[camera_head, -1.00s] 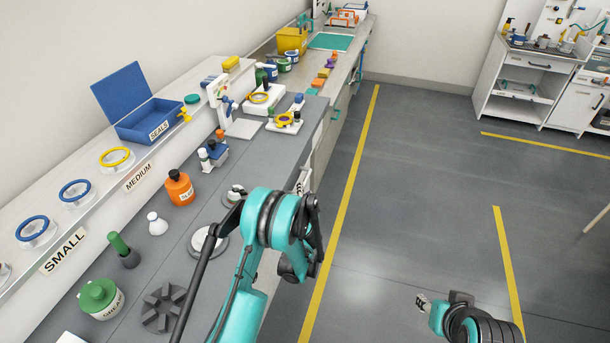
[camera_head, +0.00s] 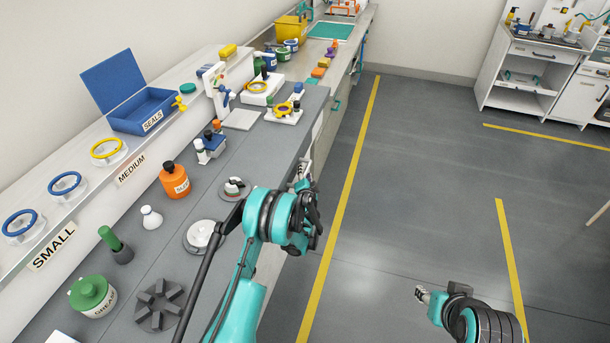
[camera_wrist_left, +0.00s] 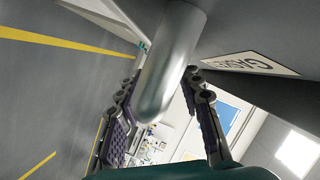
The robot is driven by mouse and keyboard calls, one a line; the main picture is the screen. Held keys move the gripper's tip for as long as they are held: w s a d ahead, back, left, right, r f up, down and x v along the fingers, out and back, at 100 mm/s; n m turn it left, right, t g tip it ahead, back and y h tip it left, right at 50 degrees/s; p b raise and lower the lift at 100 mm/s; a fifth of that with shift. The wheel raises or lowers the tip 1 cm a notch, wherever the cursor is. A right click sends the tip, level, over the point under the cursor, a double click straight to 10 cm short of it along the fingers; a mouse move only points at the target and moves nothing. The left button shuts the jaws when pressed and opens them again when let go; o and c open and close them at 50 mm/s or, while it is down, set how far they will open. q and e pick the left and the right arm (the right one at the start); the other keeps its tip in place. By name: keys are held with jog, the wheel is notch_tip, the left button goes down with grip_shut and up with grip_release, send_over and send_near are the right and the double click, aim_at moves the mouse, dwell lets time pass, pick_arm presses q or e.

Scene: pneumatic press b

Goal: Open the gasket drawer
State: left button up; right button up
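The gasket drawer's label (camera_wrist_left: 250,65) shows in the left wrist view, partly cut off by shadow and angle, on a dark grey front. A thick, rounded metal handle (camera_wrist_left: 168,65) stands out from that front. My left gripper (camera_wrist_left: 163,75) has its fingers apart, one on each side of the handle; I cannot tell whether they touch it. In the head view, my left gripper (camera_head: 304,190) is at the bench's front side, and my arm hides most of the drawer front. My right gripper (camera_head: 422,294) is over the floor, far from the bench; its finger opening is too small to judge.
The grey bench top (camera_head: 185,240) holds an orange bottle (camera_head: 174,181), a green grease jar (camera_head: 92,297), a white round part (camera_head: 203,236) and a dark slotted block (camera_head: 159,305). A blue seals box (camera_head: 143,110) stands on the raised shelf. The floor right of the bench is clear.

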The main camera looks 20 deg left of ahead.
pick_arm(q)
jog(key=shift+c, duration=0.4)
grip_shut()
jog(key=shift+d, duration=0.1)
